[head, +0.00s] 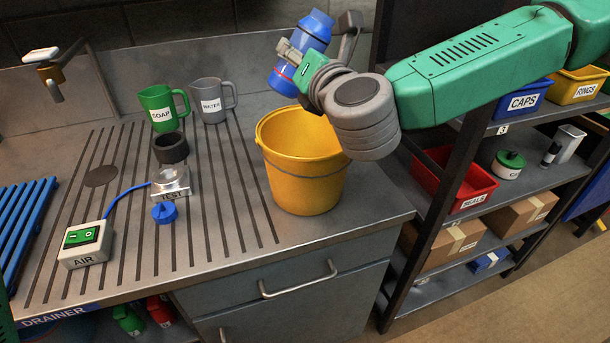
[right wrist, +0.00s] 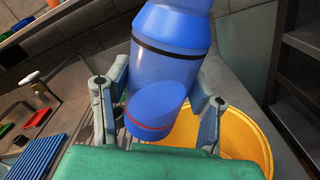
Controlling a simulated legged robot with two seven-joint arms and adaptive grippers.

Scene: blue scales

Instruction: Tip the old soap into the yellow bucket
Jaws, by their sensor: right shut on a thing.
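A blue bottle (head: 314,27) is held tilted above the yellow bucket (head: 302,180). It has a dark band, and a red line near the end closer to the bucket in the head view. My right gripper (head: 318,46) is shut on it, with one finger on each side of the blue bottle (right wrist: 172,60) in the right wrist view. The yellow bucket stands upright at the counter's right end, and its rim (right wrist: 255,135) shows below the bottle. No pouring stream is visible. The bucket's bottom inside is hidden. My left gripper is out of view.
A green SOAP mug (head: 158,110) and a grey WATER mug (head: 211,101) stand left of the bucket on the ribbed drainer. A TEST stand (head: 172,182) and AIR box (head: 86,243) sit nearer. A shelf with bins (head: 455,180) stands right, beyond the counter edge.

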